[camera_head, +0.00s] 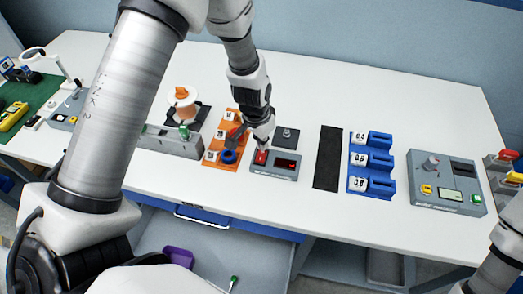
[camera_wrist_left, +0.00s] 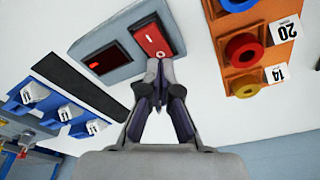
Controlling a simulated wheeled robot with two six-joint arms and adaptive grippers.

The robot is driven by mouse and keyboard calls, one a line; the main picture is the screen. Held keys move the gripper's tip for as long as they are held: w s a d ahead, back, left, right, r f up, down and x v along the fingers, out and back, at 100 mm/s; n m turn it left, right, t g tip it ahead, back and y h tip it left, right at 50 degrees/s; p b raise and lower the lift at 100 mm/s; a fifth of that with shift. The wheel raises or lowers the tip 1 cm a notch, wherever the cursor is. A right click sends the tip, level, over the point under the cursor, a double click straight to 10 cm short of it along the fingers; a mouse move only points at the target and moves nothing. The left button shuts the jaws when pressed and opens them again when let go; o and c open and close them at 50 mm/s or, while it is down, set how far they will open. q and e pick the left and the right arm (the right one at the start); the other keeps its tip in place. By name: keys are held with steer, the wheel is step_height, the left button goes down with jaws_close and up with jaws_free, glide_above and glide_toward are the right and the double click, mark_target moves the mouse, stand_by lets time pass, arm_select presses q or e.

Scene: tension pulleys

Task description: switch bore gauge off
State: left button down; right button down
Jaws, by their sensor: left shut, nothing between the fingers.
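The bore gauge (camera_head: 283,177) is a grey box on the table with a red rocker switch (camera_head: 261,157) and a dark display window (camera_head: 286,164). In the left wrist view the red switch (camera_wrist_left: 150,39) bears white marks, and the display (camera_wrist_left: 106,60) has a small red glow. My left gripper (camera_head: 262,144) points down at the switch, shut and empty. Its fingertips (camera_wrist_left: 159,68) are at the switch's near edge; I cannot tell whether they touch it. My right gripper is out of view; only part of that arm shows at bottom right.
An orange ring holder (camera_head: 211,157) with numbered tags stands close left of the gauge. A dark pad with a small block (camera_head: 287,137) lies behind it. A black strip (camera_head: 328,158), a blue numbered rack (camera_head: 368,184) and a grey instrument (camera_head: 420,168) stand to the right.

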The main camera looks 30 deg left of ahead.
mark_target(262, 153)
arm_select(q)
step_height(262, 153, up, 5)
steer(key=p, duration=0.3)
steer(key=shift+p, duration=0.35)
